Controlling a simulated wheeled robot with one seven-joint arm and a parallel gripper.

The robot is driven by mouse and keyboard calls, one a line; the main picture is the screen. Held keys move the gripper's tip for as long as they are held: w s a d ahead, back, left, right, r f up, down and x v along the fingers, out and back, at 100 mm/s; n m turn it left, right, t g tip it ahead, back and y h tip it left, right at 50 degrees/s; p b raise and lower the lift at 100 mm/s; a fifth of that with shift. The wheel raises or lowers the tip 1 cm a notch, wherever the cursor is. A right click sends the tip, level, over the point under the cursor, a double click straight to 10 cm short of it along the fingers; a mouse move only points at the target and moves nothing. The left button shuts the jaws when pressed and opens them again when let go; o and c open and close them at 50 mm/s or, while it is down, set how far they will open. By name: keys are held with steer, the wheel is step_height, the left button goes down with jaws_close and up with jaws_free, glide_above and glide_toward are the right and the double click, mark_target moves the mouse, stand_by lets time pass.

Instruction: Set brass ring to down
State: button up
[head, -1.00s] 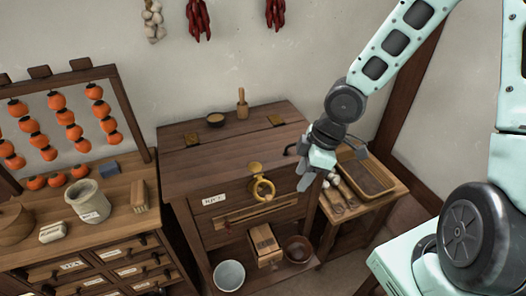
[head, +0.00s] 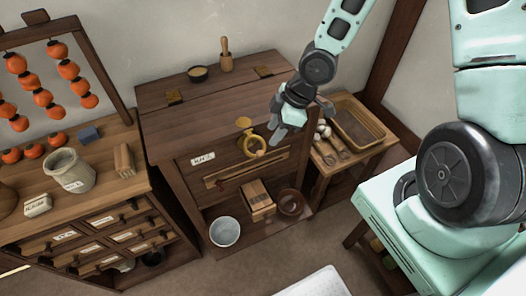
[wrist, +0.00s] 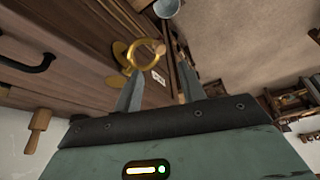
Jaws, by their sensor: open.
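The brass ring (head: 245,147) is on the upper front of a dark wooden cabinet, just below a small round brass plate (head: 243,122). A small tan knob shows on its lower right edge. The ring also shows in the wrist view (wrist: 130,52), beyond the fingertips and a little left of the middle between them. My gripper (head: 283,138) is just right of the ring in the head view. In the wrist view its two fingers (wrist: 160,75) are apart with nothing held between them. I cannot tell whether a finger touches the ring.
The wooden cabinet (head: 215,115) has a slotted bar (head: 230,174) below the ring and a black handle (wrist: 30,62). A box (head: 258,200), bowl (head: 291,202) and pail (head: 224,232) sit on its low shelf. A side table with a tray (head: 360,122) stands right.

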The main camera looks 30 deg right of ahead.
mark_target(261, 152)
steer(key=x, duration=0.8)
steer(key=shift+f+b, duration=0.15)
steer(key=shift+b, duration=0.15)
jaws_close()
